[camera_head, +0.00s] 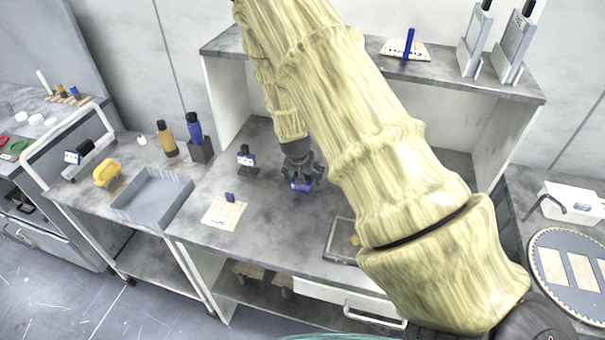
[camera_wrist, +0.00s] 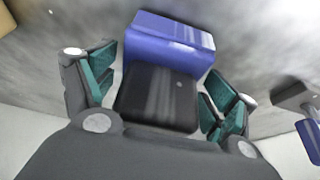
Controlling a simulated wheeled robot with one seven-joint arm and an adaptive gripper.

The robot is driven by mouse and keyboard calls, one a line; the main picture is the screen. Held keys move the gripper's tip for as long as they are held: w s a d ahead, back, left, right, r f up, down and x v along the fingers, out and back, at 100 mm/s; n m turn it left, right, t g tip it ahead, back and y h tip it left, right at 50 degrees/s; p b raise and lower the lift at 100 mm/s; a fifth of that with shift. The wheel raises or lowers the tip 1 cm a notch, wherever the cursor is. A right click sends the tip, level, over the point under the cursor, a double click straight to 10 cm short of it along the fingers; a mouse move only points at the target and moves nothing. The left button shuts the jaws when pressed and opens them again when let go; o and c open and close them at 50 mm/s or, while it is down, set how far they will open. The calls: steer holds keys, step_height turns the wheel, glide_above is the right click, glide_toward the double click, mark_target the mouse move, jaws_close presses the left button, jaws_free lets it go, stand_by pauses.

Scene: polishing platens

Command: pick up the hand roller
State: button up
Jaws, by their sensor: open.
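A blue block with a black part, which I take to be the hand roller (camera_wrist: 172,40), lies on the grey worktop. In the wrist view it sits between the teal pads of my gripper (camera_wrist: 162,88), the black part nearer the palm. The jaws are open, with a narrow gap on each side of it. In the head view my gripper (camera_head: 303,172) points down at the worktop, and the roller (camera_head: 301,186) shows as a small blue patch under the fingers, mostly hidden by them.
A framed tray (camera_head: 342,243) is front right, partly behind my arm. A shelf (camera_head: 470,82) overhangs the back. A grey bin (camera_head: 150,196) stands left.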

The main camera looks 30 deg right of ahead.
steer(key=shift+s+r, duration=0.2)
steer(key=shift+s, duration=0.1)
steer(key=shift+w+f, duration=0.15)
steer(key=shift+w, duration=0.05)
steer(key=c, duration=1.5)
steer(key=shift+r+b, duration=1.25)
steer(key=shift+r, duration=0.4)
steer(key=s+a+b, duration=0.1)
steer(key=s+a, duration=0.1)
steer(key=s, duration=0.3)
steer(key=s+a+r+b, duration=0.1)
steer(key=s+a+b, duration=0.1)
steer(key=s, duration=0.2)
steer(key=s+a+r+b, duration=0.1)
steer(key=s+a+b, duration=0.1)
steer(key=s, duration=0.3)
steer(key=shift+s+a, duration=0.3)
steer(key=shift+a, duration=0.15)
